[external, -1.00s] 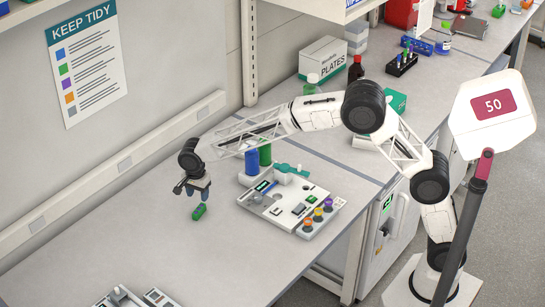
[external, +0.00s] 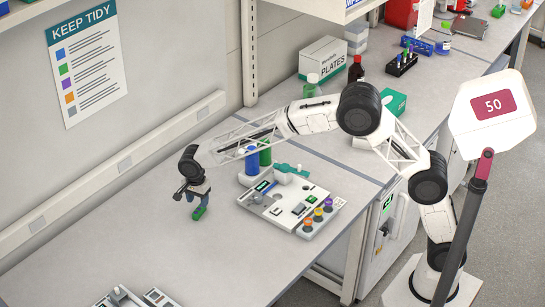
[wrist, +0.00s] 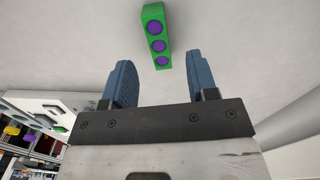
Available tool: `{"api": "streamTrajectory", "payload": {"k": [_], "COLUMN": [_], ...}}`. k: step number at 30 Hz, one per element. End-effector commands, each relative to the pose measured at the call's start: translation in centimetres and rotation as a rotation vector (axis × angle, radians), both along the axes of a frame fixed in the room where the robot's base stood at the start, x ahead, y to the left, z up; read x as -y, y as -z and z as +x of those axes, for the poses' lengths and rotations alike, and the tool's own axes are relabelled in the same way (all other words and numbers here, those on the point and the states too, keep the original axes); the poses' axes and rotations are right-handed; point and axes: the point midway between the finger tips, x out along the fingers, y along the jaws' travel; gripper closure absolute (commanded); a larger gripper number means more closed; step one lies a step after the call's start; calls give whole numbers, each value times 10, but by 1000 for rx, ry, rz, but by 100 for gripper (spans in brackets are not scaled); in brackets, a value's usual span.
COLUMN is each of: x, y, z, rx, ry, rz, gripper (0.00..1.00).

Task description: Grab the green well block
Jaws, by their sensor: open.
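The green well block (external: 200,213) lies on the grey bench in the external view, just below my gripper (external: 195,208). In the wrist view the block (wrist: 148,50) is green with three purple wells in a row. It shows beyond the two blue fingertips of my gripper (wrist: 164,75), between their lines. My gripper is open and empty, its fingers spread apart. In the external view the fingertips overlap the block's upper edge, and I cannot tell whether they touch it.
A white device panel (external: 283,213) with coloured knobs stands to the right of the block. Blue (external: 252,162) and green (external: 265,153) cylinders stand behind it. Another device (external: 124,298) is at the front edge of the picture. The bench around the block is clear.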

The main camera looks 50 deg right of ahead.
Motion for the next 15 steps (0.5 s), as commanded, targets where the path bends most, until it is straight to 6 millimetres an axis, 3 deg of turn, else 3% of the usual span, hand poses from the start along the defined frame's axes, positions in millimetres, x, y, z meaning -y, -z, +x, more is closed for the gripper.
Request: {"api": "streamTrajectory", "payload": {"k": [8,15], "x": [0,0], "y": [6,31], "z": [0,-1], "rx": [-1,-2], "ry": [0,0], "rz": [0,-1], "gripper": [47,47]}}
